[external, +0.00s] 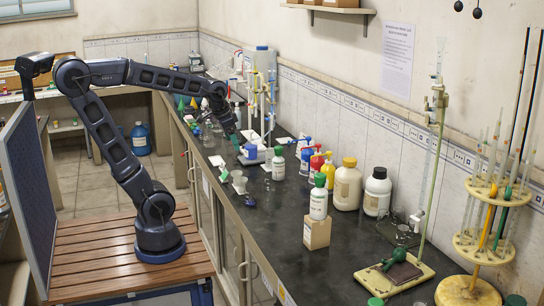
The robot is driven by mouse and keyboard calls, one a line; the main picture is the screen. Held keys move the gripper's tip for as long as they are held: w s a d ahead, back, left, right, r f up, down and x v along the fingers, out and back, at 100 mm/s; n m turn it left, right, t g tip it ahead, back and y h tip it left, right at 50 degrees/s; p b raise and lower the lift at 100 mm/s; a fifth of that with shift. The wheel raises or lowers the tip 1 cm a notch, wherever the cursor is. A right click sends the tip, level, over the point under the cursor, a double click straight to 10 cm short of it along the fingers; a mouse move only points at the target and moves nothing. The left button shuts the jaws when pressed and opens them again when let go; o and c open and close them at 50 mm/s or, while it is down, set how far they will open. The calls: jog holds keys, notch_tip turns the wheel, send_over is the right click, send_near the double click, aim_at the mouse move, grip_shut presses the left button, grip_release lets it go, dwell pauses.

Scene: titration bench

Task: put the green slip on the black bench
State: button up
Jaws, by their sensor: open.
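The black bench (330,240) runs along the tiled wall from the back to the front right. A small pale green piece (223,174), which looks like the green slip, is at the bench's left edge; it is too small to tell whether it lies flat or stands. My gripper (233,137) is open, pointing down over the far part of the bench, beyond the pale green piece and apart from it. Its fingertips are small and dark against the bench, and I see nothing held between them.
A blue-topped device (251,150) is close to my gripper. Several bottles, including a green-capped one on a cardboard box (317,231), stand along the bench. A burette stand (395,275) and a round pipette rack (468,292) occupy the front right.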

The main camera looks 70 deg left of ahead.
jog(key=s+d+t, duration=0.1)
jog(key=s+d, duration=0.5)
jog(key=s, duration=0.2)
jog(key=shift+s+d+f+h, duration=0.15)
jog(key=shift+f+h, duration=0.15)
